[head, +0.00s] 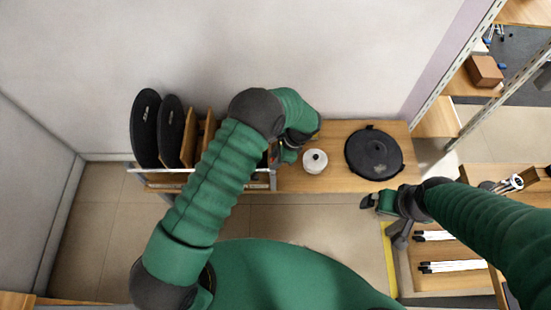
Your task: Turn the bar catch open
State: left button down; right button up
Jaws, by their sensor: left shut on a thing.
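My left gripper (286,153) is beside the right end of the rack rail, left of the white pot. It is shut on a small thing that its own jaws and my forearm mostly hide. From its place at the rail's end this looks like the bar catch, but its shape and angle cannot be made out. The metal rack rail (232,186) runs along the front of the wooden bench (335,184). My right gripper (372,202) hangs in front of the bench's right end, apart from the black pan. Its jaw opening is too small to tell.
Black round plates (146,128) and wooden boards (190,140) stand in the rack. A white lidded pot (315,161) and a black lidded pan (373,153) sit on the bench. At right is a wooden drawer unit (455,281) with white-handled items. A wall stands behind.

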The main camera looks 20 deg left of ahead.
pick_arm(q)
jog(key=shift+a+n, duration=0.2)
jog(key=shift+n, duration=0.2)
jog(key=n, duration=0.2)
jog(key=n+g+b, duration=0.1)
jog(key=shift+w+d+f+n+g+h, duration=0.1)
jog(key=shift+w+n+g+h, duration=0.1)
jog(key=shift+n+g+h, duration=0.15)
jog(key=n+h, duration=0.1)
jog(key=n, duration=0.1)
jog(key=n+g+b, duration=0.1)
jog(key=n, duration=0.2)
jog(key=shift+w+n+h, duration=0.15)
jog(key=shift+n+h, duration=0.1)
jog(key=shift+h, duration=0.1)
jog(key=n+h, duration=0.1)
jog(key=n, duration=0.3)
jog(key=shift+w+g+h, duration=0.1)
jog(key=shift+g+h, duration=0.25)
jog(key=shift+h, duration=0.05)
jog(key=shift+a+n+h+p, duration=0.15)
jog(key=shift+n+h, duration=0.25)
jog(key=shift+n, duration=0.7)
jog(key=shift+a+n+h+p, duration=0.15)
jog(key=shift+n+h, duration=0.25)
jog(key=shift+n, duration=0.7)
jog(key=shift+d, duration=0.1)
jog(key=c, duration=1)
grip_release()
jog(key=shift+c, duration=0.2)
